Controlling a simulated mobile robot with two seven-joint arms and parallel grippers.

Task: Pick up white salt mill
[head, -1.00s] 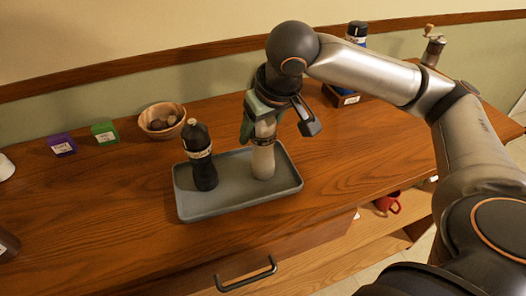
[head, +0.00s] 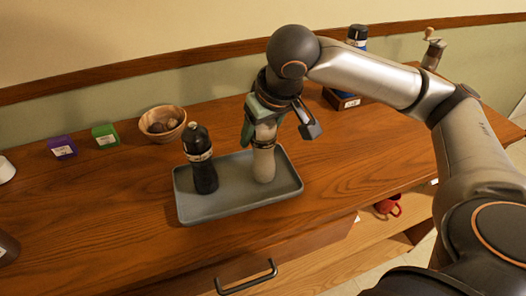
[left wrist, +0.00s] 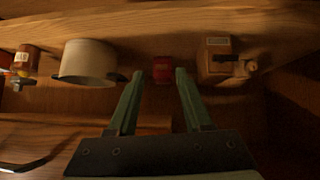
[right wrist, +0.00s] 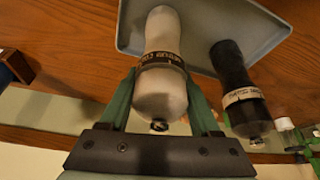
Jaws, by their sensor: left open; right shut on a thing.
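The white salt mill (head: 263,165) stands upright on the grey tray (head: 222,208), right of the black mill (head: 204,177). My right gripper (head: 265,123) comes from above and is shut on the salt mill's upper part. In the right wrist view the pale mill (right wrist: 160,95) sits between the green fingers, its dark label band near their tips. Its base appears to rest on the tray. My left gripper (left wrist: 154,80) is open and empty in the left wrist view, facing a shelf; it is outside the head view.
A wooden bowl (head: 162,124), a green box (head: 105,135) and a purple box (head: 62,147) are behind and left of the tray. A blue-capped item (head: 357,37) and a grinder (head: 433,50) stand at back right. A pot (left wrist: 88,63) and red object (left wrist: 162,70) are on the shelf.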

